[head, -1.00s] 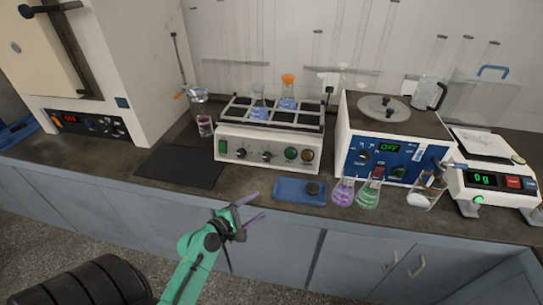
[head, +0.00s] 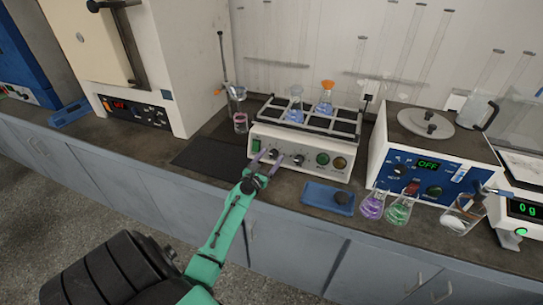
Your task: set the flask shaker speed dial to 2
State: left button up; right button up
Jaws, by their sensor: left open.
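The flask shaker (head: 290,145) is a white box at the back of the bench. Its front panel carries a green switch at the left, dark dials and round buttons. Its top rack holds a flask of blue liquid (head: 296,112) and an orange-capped flask (head: 325,107). My left gripper (head: 264,157) is open, its purple fingers in front of the left part of the panel, near the left dial (head: 274,154). Whether a finger touches the dial I cannot tell. A second dark dial (head: 299,159) shows to its right. The dial markings are too small to read. My right gripper is not in view.
A blue tray (head: 318,206) with a dark round item and flasks of purple liquid (head: 373,205) and green liquid (head: 399,210) stand right of my arm. A blue-fronted device (head: 462,181) reads OFF. A dark mat (head: 195,158) lies left of the shaker.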

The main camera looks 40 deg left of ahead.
pick_arm(q)
jog(key=shift+w+a, duration=0.15)
jog(key=shift+w, duration=0.5)
grip_shut()
